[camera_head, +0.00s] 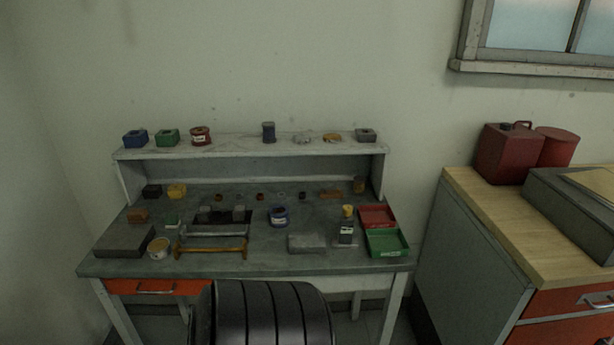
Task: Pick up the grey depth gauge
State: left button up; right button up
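I cannot tell for certain which small item is the grey depth gauge. Grey candidates are an upright dark grey piece (268,132) on the workbench shelf, and a small upright grey and black item with a yellow top (346,231) at the right of the bench top. A long grey bar (215,231) also lies across the left half of the bench top, in front of a black tray. Nothing is seen touching these candidates. Neither of my grippers is in view.
The workbench (290,264) holds grey slabs, tins, a red tray (377,216) and a green tray (386,242). A black ribbed shape (265,316) stands before its front edge. A wooden-topped cabinet (530,220) with red cans is at right, across a gap.

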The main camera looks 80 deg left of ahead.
aim_at(345, 240)
jog(key=j+u, duration=0.15)
jog(key=u, duration=1.95)
